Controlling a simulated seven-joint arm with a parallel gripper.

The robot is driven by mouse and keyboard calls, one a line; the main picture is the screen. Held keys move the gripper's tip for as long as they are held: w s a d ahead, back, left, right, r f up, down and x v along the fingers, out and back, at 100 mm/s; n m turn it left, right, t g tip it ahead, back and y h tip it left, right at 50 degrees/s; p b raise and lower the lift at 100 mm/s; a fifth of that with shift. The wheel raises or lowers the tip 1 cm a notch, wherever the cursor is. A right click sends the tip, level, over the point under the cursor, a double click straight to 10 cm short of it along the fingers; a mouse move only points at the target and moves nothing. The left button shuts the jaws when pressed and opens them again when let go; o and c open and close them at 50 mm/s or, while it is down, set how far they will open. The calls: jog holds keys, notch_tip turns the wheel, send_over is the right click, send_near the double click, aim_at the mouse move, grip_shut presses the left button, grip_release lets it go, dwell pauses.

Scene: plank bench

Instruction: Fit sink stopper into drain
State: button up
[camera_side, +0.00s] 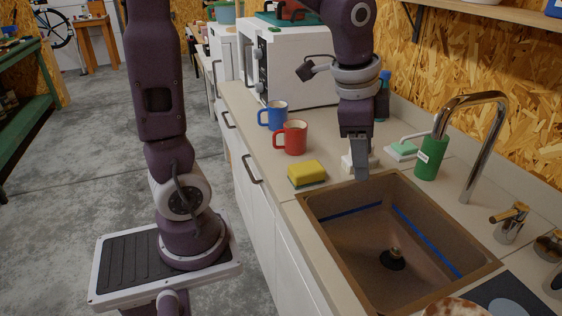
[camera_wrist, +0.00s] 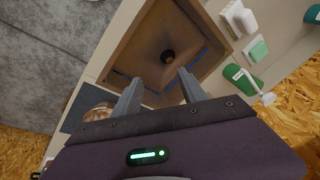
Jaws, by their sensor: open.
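The brown sink (camera_side: 315,200) is set into the counter, with blue strips along its inner walls. On its floor is a dark round piece with a brass knob, which looks like the stopper (camera_side: 395,253). It sits at or over the drain; I cannot tell whether it is seated, and no separate drain opening shows. In the wrist view the stopper (camera_wrist: 167,56) is a small dark round shape inside the sink (camera_wrist: 118,55). My gripper (camera_side: 361,178) is above the sink's back left edge, apart from the stopper. In the wrist view my gripper (camera_wrist: 160,77) is open and empty.
A yellow sponge (camera_side: 307,172), red mug (camera_side: 291,137) and blue mug (camera_side: 273,115) stand left of the sink. The basin is otherwise clear.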

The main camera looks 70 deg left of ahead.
jog(key=s+r+n+t, duration=0.2)
jog(key=s+n, duration=0.5)
jog(key=s, duration=0.9)
jog(key=shift+d+r+n+t, duration=0.25)
jog(key=shift+d+n+t, duration=0.05)
jog(key=shift+d, duration=0.15)
